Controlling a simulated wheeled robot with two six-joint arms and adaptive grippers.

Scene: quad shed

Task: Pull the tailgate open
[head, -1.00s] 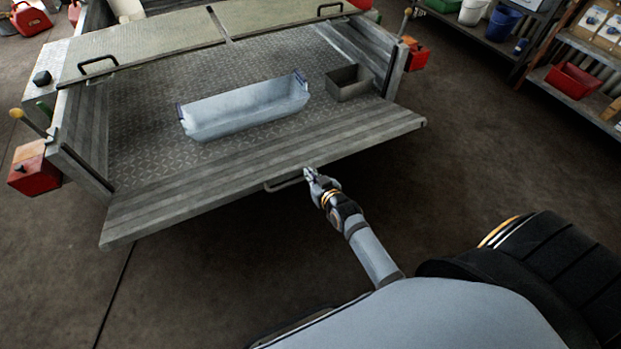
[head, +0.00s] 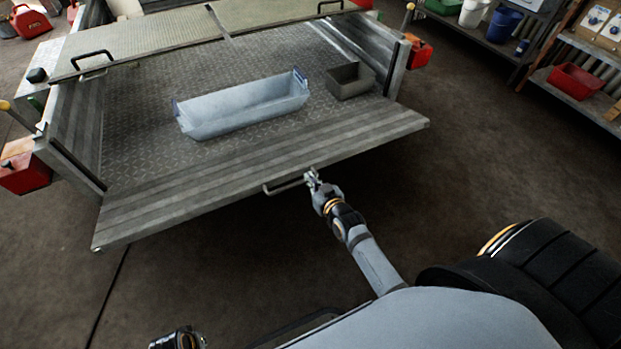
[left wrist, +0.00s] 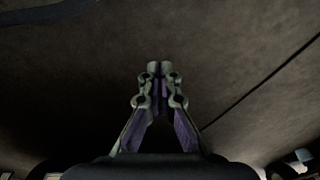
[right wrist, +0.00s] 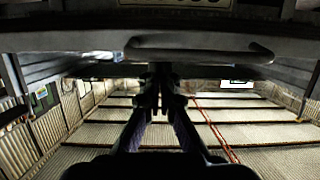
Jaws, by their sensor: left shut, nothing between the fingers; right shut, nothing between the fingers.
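The grey ribbed tailgate (head: 260,178) is folded down and out from the trailer bed, close to level with the bed floor. Its bar handle (head: 284,187) is on the outer edge; the handle (right wrist: 200,52) also crosses the upper part of the right wrist view. My right gripper (head: 312,177) is shut and empty at the right end of the handle; whether it touches is unclear. It also shows in the right wrist view (right wrist: 160,74), just below the handle. My left gripper (left wrist: 160,68) is shut and empty, with bare floor beyond it.
A pale blue tub (head: 245,106) and a small grey metal box (head: 350,80) stand on the trailer bed. Red cans (head: 22,170) hang at its sides. Shelves with a red bin (head: 575,81) stand at the right. The floor (head: 480,170) right of the tailgate is clear.

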